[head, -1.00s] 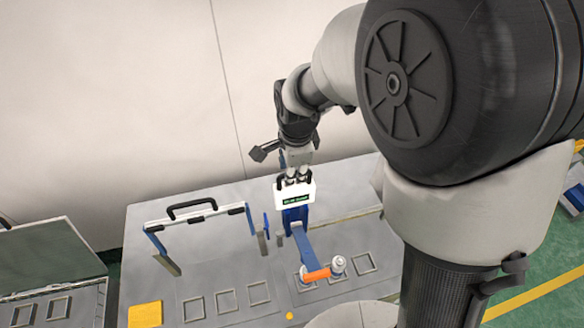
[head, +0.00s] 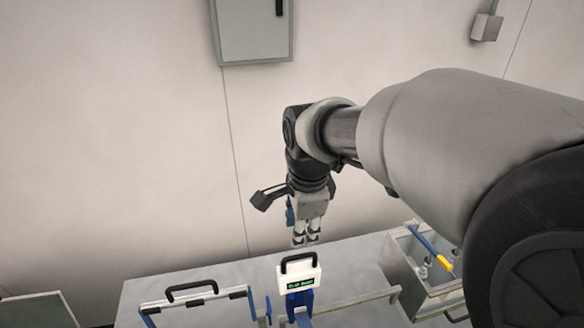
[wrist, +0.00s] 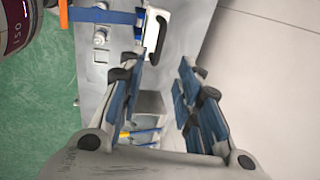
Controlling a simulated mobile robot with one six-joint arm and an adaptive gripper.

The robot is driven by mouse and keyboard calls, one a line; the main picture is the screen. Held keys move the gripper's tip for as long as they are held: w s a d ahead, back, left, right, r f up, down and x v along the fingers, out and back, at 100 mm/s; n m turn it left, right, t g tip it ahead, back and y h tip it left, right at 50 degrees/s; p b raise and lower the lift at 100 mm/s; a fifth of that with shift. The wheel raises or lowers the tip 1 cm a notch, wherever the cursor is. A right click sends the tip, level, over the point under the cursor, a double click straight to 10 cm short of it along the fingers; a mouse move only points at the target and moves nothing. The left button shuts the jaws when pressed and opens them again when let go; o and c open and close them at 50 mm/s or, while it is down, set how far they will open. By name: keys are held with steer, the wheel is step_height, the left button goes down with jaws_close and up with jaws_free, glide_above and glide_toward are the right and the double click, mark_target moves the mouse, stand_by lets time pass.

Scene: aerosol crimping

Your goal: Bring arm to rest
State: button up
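My gripper (head: 308,238) hangs pointing down in the head view, a little above and behind the white unit (head: 300,277) with its black handle and green label. Clear space shows between them in the picture. In the wrist view the blue-padded fingers (wrist: 160,85) stand apart with nothing between them. The white unit with the black handle also shows beyond the fingers in the wrist view (wrist: 157,30). It sits on a blue stand (head: 299,301) on the grey bench (head: 350,262).
A grey open box (head: 405,268) with a blue, yellow-tipped bar (head: 428,245) stands at the right. A blue frame with a black handle (head: 190,290) is at the left. A grey cabinet (head: 252,30) hangs on the wall. The air around my gripper looks clear.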

steer(key=s+d+f+n+t+b, duration=0.1)
steer(key=s+d+f+n+b, duration=0.4)
steer(key=s+f+n+b, duration=0.3)
steer(key=s+d+f+n+t+b, duration=0.1)
steer(key=s+d+f+n+b, duration=0.4)
steer(key=s+f+b, duration=0.7)
steer(key=n+b, duration=0.2)
steer(key=shift+f+n+b, duration=0.15)
steer(key=shift+n+b, duration=0.2)
steer(key=shift+n, duration=0.05)
